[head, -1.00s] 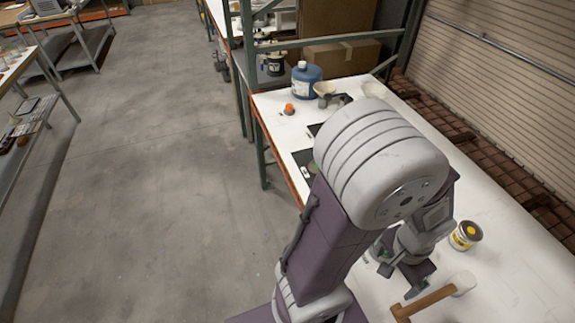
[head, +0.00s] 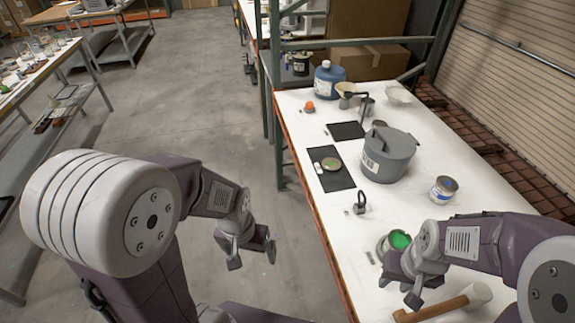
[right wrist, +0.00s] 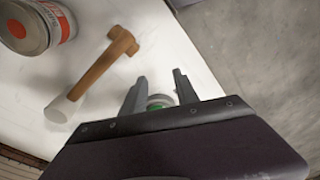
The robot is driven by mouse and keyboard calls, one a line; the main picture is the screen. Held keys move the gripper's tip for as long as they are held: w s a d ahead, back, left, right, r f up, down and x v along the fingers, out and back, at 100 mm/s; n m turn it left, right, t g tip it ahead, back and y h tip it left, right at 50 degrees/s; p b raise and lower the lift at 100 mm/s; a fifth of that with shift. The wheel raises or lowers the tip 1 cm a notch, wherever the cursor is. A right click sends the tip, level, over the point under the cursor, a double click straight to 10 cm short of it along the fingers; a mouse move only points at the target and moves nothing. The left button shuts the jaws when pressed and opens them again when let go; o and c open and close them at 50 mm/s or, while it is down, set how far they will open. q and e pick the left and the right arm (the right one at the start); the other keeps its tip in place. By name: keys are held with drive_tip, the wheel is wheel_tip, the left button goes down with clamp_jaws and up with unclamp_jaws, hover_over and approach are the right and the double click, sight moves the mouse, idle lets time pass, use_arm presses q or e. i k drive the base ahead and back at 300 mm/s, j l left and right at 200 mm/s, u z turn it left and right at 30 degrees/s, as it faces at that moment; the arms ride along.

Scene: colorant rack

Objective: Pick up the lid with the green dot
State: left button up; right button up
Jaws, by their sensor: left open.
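The lid with the green dot (head: 331,164) lies flat on a black mat (head: 333,182) near the table's left edge in the head view. A tin of green paint (head: 399,240) stands nearer to me, close to my right gripper (head: 402,285). That gripper is open, and in the right wrist view (right wrist: 158,88) something green shows beyond its fingers. I cannot tell whether they touch the tin. My left gripper (head: 250,252) is open and empty, left of the table edge over the floor, apart from the lid.
A grey lidded pot (head: 389,153) stands right of the lid. A mallet (head: 445,305) lies in front. A red-dotted tin (right wrist: 25,25) shows in the right wrist view. A green rack post (head: 277,100) rises behind.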

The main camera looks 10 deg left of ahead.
sight(329, 164)
drive_tip(key=k+z, duration=0.3)
drive_tip(key=k+l+z, duration=0.15)
drive_tip(key=z, duration=0.2)
drive_tip(key=i+j+z, duration=0.3)
drive_tip(key=j+z, duration=0.2)
drive_tip(key=j, duration=0.25)
drive_tip(key=i+j+z, duration=0.2)
drive_tip(key=j+z, duration=0.25)
drive_tip(key=j, duration=0.35)
drive_tip(key=j+z, duration=0.5)
drive_tip(key=j, duration=0.3)
drive_tip(key=k+j+z, duration=0.1)
drive_tip(key=j+z, duration=0.4)
drive_tip(key=j, duration=0.35)
